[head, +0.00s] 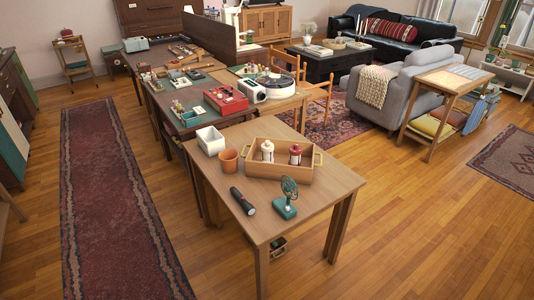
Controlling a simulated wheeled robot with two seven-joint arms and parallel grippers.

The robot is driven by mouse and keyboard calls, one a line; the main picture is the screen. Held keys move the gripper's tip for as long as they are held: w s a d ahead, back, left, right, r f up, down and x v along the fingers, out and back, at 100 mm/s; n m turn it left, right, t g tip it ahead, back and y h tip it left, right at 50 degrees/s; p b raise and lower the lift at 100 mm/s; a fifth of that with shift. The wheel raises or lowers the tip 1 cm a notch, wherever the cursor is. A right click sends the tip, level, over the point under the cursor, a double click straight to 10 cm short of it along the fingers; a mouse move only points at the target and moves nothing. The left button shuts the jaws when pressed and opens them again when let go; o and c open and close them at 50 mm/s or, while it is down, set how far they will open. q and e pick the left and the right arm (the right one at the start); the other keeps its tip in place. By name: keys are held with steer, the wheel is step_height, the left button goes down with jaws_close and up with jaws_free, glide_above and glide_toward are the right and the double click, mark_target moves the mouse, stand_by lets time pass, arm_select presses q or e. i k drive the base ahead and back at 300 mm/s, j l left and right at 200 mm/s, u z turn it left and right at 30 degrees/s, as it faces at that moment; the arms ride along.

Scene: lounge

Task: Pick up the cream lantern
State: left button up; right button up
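The cream lantern (267,151) stands upright inside a wooden tray (256,172) on the near wooden table. A red and white lantern (295,155) stands to its right in the same tray, apart from it. The tray's front wall hides the lower part of both lanterns. Neither of my grippers is in the head view.
A white bin (210,140), a terracotta pot (228,160), a black flashlight (242,201) and a green desk fan (286,198) stand or lie around the tray on the table (325,182). Wood floor is open in front and right; a red runner (105,200) lies left.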

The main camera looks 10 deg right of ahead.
mark_target(267, 151)
steer(key=z, duration=0.25)
steer(key=i+j+z, duration=0.1)
steer(key=j+z, duration=0.15)
steer(key=z, duration=0.25)
steer(key=j+z, duration=0.3)
steer(key=z, duration=0.15)
steer(key=j+z, duration=0.35)
steer(key=z, duration=0.15)
steer(key=j+z, duration=0.3)
steer(key=z, duration=0.2)
